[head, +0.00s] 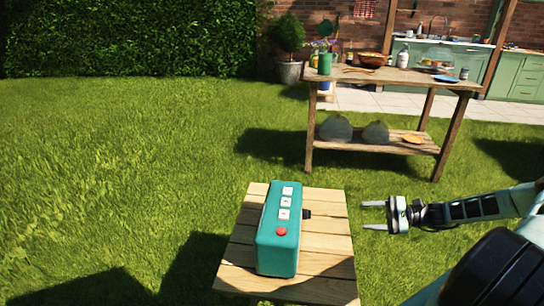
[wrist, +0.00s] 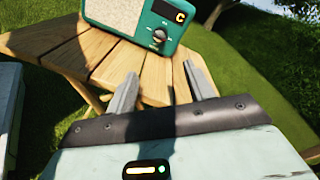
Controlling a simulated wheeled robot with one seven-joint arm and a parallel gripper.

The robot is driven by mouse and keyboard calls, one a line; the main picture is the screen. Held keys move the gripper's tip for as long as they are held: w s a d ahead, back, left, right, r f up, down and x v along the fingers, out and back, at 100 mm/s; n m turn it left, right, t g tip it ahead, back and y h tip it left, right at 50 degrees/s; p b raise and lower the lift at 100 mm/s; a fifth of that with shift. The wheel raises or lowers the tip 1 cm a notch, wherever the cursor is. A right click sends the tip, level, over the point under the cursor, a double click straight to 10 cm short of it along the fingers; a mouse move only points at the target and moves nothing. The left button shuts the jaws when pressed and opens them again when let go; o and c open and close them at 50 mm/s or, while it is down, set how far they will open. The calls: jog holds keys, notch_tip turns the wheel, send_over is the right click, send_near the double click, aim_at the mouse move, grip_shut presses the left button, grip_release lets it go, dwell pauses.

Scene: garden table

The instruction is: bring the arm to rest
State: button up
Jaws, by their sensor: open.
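My gripper (head: 374,215) is open and empty in the head view, its fingers pointing left, to the right of the small wooden table (head: 325,235). A teal box-shaped device (head: 277,245) stands upright on that table, with white buttons and a red button on top and a dark knob on its right side. In the wrist view, my gripper's two fingers (wrist: 160,95) are spread apart with nothing between them. The device (wrist: 172,20) shows beyond them with a speaker-like face, a knob and a small display. The gripper appears apart from it.
A taller wooden table (head: 400,77) with pots, bowls and a lower shelf stands at the back right. Green kitchen cabinets (head: 515,78) and a brick wall are behind it. A hedge (head: 130,38) runs along the back left. Open grass (head: 110,160) lies to the left.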

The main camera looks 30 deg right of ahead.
jog(key=a+n+g, duration=0.1)
jog(key=a, duration=0.1)
jog(key=a+n+g, duration=0.1)
jog(key=a+g, duration=0.1)
jog(key=a+r+n+g+h, duration=0.1)
jog(key=a+g, duration=0.1)
jog(key=shift+w+a, duration=0.1)
jog(key=shift+a, duration=0.2)
jog(key=s+a+r+n+g+h, duration=0.1)
jog(key=s+a+r+n+h, duration=0.3)
jog(key=a+r+n+h, duration=0.45)
jog(key=s+a+r+n+h, duration=0.4)
jog(key=a+r+n+h, duration=0.15)
jog(key=a+r, duration=0.5)
jog(key=s+a+r+n+g+y, duration=0.1)
jog(key=s+a+r+n+g, duration=0.2)
jog(key=s+a+n, duration=0.75)
jog(key=s+a+r+m+p, duration=0.1)
jog(key=a+r+p, duration=0.1)
jog(key=r+p, duration=0.6)
jog(key=s+a+r+m+p, duration=0.1)
jog(key=a+r+m+p, duration=0.1)
jog(key=r+p, duration=0.7)
jog(key=shift+s+a, duration=0.25)
jog(key=shift+a, duration=0.5)
